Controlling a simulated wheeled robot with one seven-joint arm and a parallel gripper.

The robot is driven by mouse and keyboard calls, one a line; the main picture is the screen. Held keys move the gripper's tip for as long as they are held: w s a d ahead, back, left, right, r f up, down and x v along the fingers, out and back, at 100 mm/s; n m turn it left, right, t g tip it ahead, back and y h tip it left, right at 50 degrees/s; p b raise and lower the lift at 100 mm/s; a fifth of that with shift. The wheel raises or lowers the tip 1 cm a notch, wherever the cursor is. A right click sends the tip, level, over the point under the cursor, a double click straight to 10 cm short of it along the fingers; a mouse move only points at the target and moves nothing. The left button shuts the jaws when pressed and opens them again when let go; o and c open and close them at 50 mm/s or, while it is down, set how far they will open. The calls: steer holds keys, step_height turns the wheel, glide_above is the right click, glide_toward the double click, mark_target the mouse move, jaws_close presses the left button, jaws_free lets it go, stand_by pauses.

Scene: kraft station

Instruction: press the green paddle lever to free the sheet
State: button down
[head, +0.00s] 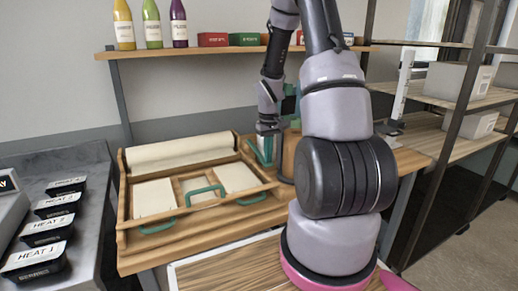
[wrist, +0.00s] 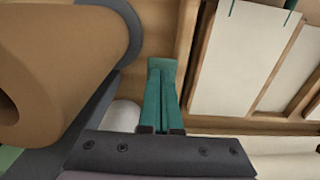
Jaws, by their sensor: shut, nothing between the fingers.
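My gripper (head: 262,159) is low at the right end of the wooden tray, beside a brown kraft roll (head: 289,155) partly hidden behind my arm. In the wrist view my gripper (wrist: 162,68) shows its two teal fingers together, with nothing visible between them. The kraft roll (wrist: 62,62) is large at upper left there, next to a dark curved bracket. A teal part (head: 291,104) shows behind my arm. I cannot tell whether it is the paddle lever. Contact with the lever cannot be made out, and no freed sheet is visible.
The wooden tray (head: 122,213) holds pale sheets, a white roll (head: 180,152) and green handles (head: 207,190). Bottles and small boxes stand on the shelf (head: 190,50) above. Black containers (head: 48,230) line the left counter. Shelving stands at right.

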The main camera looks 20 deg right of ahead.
step_height(320, 180, up, 9)
stand_by(0.9)
steer(key=shift+r, duration=0.1)
steer(key=s+a+r+m+t, duration=0.1)
steer(key=s+a+r+t, duration=0.1)
steer(key=s+a+r, duration=0.2)
steer(key=s+a+r+m+t+y, duration=0.1)
steer(key=s+a+r+m+t, duration=0.1)
steer(key=s+a+r, duration=0.3)
steer(key=s+a+r+m+t+y, duration=0.1)
steer(key=s+a+r+t, duration=0.2)
steer(key=s+r, duration=0.7)
step_height(320, 180, up, 4)
steer(key=shift+s+a+r+m, duration=0.1)
steer(key=shift+s+a+m, duration=0.25)
steer(key=shift+a, duration=0.35)
steer(key=shift+w, duration=0.1)
